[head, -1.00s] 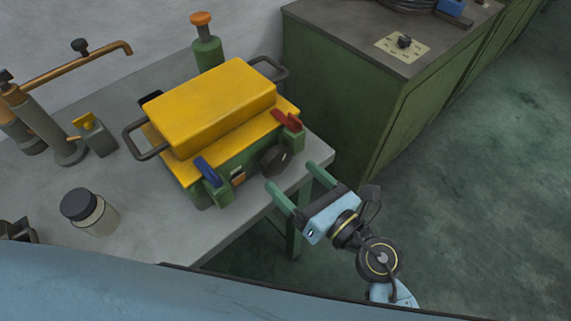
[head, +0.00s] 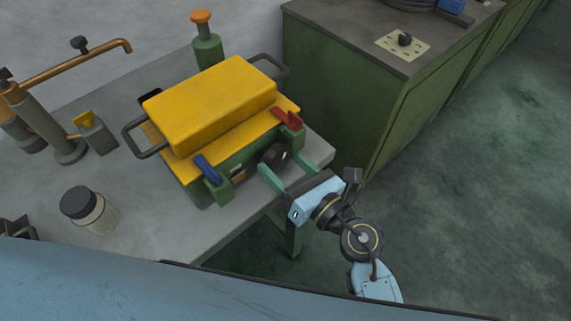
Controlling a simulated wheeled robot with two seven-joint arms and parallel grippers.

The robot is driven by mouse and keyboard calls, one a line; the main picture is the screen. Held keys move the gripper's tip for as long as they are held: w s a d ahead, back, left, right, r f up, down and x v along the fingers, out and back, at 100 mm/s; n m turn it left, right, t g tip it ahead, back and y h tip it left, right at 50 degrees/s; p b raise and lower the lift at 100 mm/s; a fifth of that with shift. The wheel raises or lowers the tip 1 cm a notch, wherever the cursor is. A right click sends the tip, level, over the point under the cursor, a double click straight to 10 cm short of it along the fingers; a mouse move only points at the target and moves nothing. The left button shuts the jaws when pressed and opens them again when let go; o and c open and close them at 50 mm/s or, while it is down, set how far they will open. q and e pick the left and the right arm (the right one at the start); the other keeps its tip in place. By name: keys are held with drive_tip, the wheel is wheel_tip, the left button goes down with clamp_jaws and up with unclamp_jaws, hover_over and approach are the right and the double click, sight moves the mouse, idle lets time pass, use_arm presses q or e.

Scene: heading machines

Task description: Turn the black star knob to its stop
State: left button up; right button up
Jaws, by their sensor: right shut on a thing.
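The black star knob (head: 273,154) sits on the front side of a green box with a yellow lid (head: 215,105), between a blue lever (head: 207,170) and a red lever (head: 286,120). My right gripper (head: 281,161) has its two green fingers on either side of the knob and is shut on it. The fingers partly hide the knob's lower edge, and its turn angle is hard to tell. My left gripper is not in view.
The grey table (head: 150,200) carries a jar with a black lid (head: 90,211), a green bottle with an orange top (head: 206,45) and a brass-armed stand (head: 60,145). A green cabinet (head: 340,100) stands behind right. The floor at right is clear.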

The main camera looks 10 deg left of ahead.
drive_tip(key=shift+r+m+p, duration=0.1)
drive_tip(key=shift+m+p, duration=0.6)
drive_tip(key=shift+p, duration=0.35)
drive_tip(key=m+p, duration=0.2)
drive_tip(key=shift+m+p, duration=0.4)
drive_tip(key=shift+m, duration=0.3)
use_arm(q)
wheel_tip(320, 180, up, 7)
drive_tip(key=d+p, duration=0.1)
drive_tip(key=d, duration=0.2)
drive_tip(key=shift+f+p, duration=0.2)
drive_tip(key=shift+p, duration=0.15)
use_arm(e)
drive_tip(key=shift+m, duration=1)
drive_tip(key=o, duration=1)
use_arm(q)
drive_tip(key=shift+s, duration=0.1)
use_arm(e)
drive_tip(key=shift+d, duration=0.1)
drive_tip(key=shift+f, duration=0.2)
